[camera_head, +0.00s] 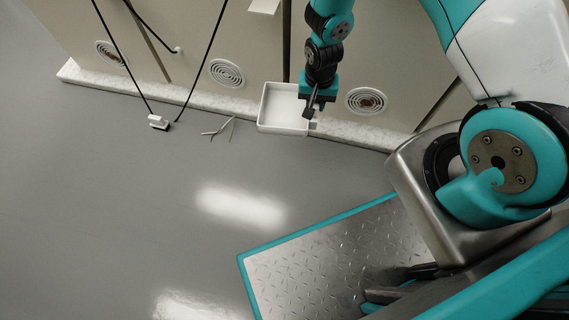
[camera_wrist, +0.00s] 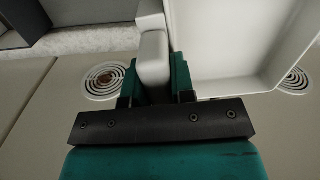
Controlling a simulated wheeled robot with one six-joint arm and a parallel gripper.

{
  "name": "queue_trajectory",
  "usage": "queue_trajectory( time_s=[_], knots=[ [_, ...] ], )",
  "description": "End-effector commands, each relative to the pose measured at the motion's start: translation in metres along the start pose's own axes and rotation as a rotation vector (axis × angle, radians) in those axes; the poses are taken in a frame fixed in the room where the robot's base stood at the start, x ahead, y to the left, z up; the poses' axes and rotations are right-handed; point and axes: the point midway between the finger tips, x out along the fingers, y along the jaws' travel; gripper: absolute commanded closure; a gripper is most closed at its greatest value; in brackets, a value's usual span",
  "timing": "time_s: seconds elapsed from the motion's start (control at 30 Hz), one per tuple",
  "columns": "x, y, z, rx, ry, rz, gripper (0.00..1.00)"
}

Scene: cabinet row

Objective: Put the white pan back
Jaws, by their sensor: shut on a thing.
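The white pan (camera_head: 285,107) is a shallow rectangular tray with raised walls, in front of the cabinet row's base in the head view. My gripper (camera_head: 310,110) is at its right side, with its fingers shut on a tab on the pan's edge. In the wrist view the gripper (camera_wrist: 154,75) clasps the light grey tab, and the pan (camera_wrist: 222,45) extends to the upper right. The head view does not clearly show whether the pan touches the cabinet or hangs just before it.
Round vents (camera_head: 366,101) line the cabinet fronts above a pale plinth (camera_head: 200,100). A small white piece (camera_head: 159,122) hangs on two black cords at the left. Thin metal pieces (camera_head: 222,130) lie near the plinth. The grey floor (camera_head: 130,210) is open in front.

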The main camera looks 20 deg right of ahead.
Motion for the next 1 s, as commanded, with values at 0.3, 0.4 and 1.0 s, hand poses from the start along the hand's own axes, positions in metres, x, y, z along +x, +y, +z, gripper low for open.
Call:
queue_trajectory(
  time_s=[0.3, 0.4, 1.0],
  knots=[
    [0.078, -0.013, -0.004, 0.112, 0.0, -0.001, 1.0],
    [0.083, -0.015, -0.005, 0.13, 0.001, -0.001, 1.0],
    [0.221, -0.015, -0.005, 0.138, -0.001, 0.0, 1.0]
  ],
)
